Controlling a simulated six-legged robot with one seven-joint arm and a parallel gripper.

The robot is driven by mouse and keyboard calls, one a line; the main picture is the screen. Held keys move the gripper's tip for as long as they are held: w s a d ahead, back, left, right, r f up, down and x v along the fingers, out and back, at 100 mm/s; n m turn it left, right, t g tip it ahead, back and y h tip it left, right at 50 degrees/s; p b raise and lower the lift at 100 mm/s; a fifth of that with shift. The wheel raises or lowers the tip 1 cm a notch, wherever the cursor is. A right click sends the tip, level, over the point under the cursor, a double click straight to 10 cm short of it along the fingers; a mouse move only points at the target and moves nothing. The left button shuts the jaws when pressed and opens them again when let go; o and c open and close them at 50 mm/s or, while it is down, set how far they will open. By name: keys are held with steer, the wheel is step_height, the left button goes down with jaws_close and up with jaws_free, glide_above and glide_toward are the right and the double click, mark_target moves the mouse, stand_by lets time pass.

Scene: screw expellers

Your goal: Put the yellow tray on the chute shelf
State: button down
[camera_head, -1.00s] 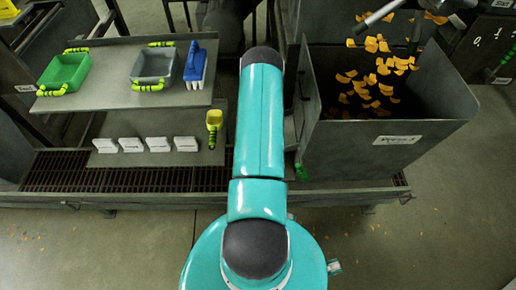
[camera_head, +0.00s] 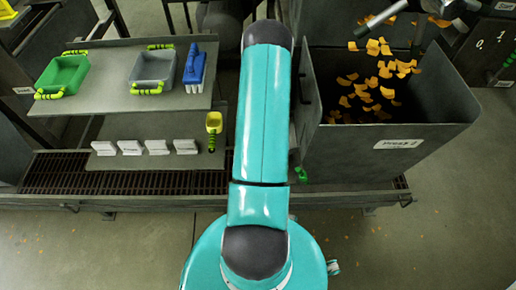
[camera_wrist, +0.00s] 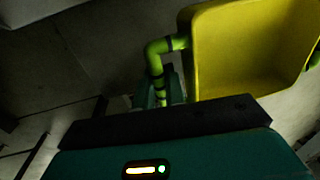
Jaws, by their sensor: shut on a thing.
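The yellow tray (camera_wrist: 250,50) fills the upper right of the wrist view, with its inside facing the camera. Its bright green handle (camera_wrist: 160,60) with black bands is at the tray's left side. My gripper (camera_wrist: 160,97) is shut on this handle; its fingers are mostly hidden behind the dark wrist edge. I cannot tell which surface is the chute shelf.
A grey shelf (camera_head: 100,110) at left holds a green tray (camera_head: 64,73), a grey tray (camera_head: 153,68) and a blue brush (camera_head: 194,68). White labels and a yellow scoop (camera_head: 213,122) are below. A large bin (camera_head: 380,150) with falling orange flakes stands at right.

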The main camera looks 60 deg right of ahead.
steer(key=w+d+f, duration=0.2)
steer(key=d+f, duration=0.1)
steer(key=w+d+f, duration=0.1)
steer(key=d+f, duration=0.2)
steer(key=d, duration=0.1)
steer(key=w+d+f, duration=0.2)
steer(key=d, duration=0.2)
steer(key=shift+w+d+f, duration=0.15)
steer(key=shift+w+f, duration=0.2)
steer(key=shift+f, duration=0.05)
steer(key=shift+w+d+f, duration=0.15)
steer(key=shift+d+f, duration=0.1)
steer(key=shift+f, duration=0.15)
step_height(320, 180, down, 3)
steer(key=shift+d+f, duration=0.1)
steer(key=shift+d, duration=0.05)
steer(key=c, duration=1.5)
jaws_free()
steer(key=shift+o, duration=0.2)
step_height(320, 180, up, 12)
steer(key=w+d, duration=0.1)
steer(key=shift+d, duration=0.35)
